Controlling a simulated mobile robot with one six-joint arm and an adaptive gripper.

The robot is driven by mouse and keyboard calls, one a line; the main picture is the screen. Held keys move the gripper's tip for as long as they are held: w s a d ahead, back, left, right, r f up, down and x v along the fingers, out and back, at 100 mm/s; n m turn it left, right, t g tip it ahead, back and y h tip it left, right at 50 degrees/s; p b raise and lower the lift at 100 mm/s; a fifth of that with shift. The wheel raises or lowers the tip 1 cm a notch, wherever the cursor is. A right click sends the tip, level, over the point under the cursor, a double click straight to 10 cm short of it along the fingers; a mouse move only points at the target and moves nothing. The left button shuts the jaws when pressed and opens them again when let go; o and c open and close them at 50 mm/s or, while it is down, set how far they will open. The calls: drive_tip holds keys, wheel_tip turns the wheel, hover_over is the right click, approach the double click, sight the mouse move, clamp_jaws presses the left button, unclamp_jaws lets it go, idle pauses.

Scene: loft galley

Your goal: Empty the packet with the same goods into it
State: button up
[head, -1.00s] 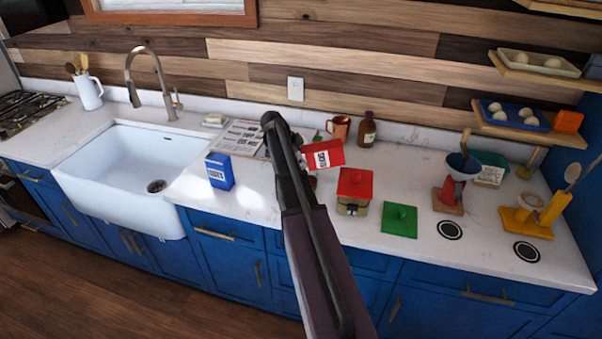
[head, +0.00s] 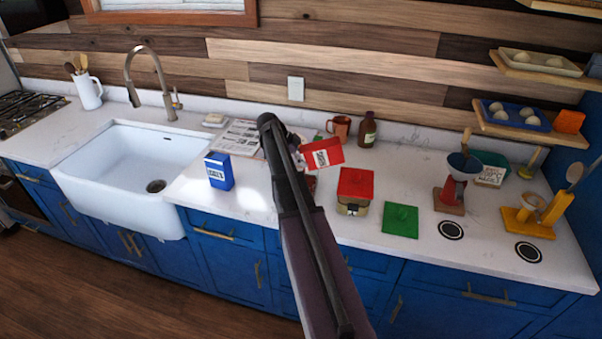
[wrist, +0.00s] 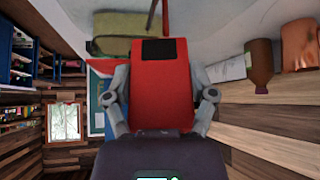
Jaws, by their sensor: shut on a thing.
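My gripper (head: 298,154) is shut on a red packet (head: 323,153) with a white printed label. It holds the packet tilted above the counter. The packet also fills the middle of the wrist view (wrist: 160,90) between the two fingers. A blue packet (head: 219,171) with a white label stands on the counter right of the sink. A container with a red top (head: 355,182) and a tan lower part stands right of the held packet. A green square piece (head: 400,220) lies beside it. Something dark red just below the held packet is mostly hidden by my arm.
A copper mug (head: 340,127) and brown bottle (head: 368,130) stand behind. Printed sheets (head: 237,136) lie behind the blue packet. A red stand with a bowl (head: 462,166), a green tub (head: 491,168) and a yellow stand (head: 527,222) are at right. The sink (head: 130,165) is left.

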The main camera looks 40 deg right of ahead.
drive_tip(key=shift+w+a+f+g+h+b, duration=0.15)
drive_tip(key=shift+g+h+b, duration=0.35)
drive_tip(key=shift+b, duration=0.4)
drive_tip(key=shift+w+a+f+g+h+b, duration=0.1)
drive_tip(key=shift+a+g+h+b, duration=0.15)
drive_tip(key=shift+h+b, duration=0.45)
drive_tip(key=shift+w+a+f+g+h+b, duration=0.1)
drive_tip(key=shift+g+h+b, duration=0.35)
drive_tip(key=shift+b, duration=0.6)
idle(1.8)
drive_tip(key=shift+s+d+r+y+p, duration=0.15)
drive_tip(key=shift+r+y+p, duration=0.25)
drive_tip(key=shift+p, duration=0.4)
drive_tip(key=shift+r+t+y+p, duration=0.15)
drive_tip(key=shift+t+y+p, duration=0.1)
drive_tip(key=shift+t+p, duration=0.2)
drive_tip(key=p, duration=0.1)
drive_tip(key=t+y+p, duration=0.1)
drive_tip(key=shift+s+d+y+p, duration=0.25)
drive_tip(key=shift+d+y+p, duration=0.05)
drive_tip(key=shift+d+y, duration=0.1)
drive_tip(key=shift+y, duration=0.2)
drive_tip(key=shift+f, duration=0.25)
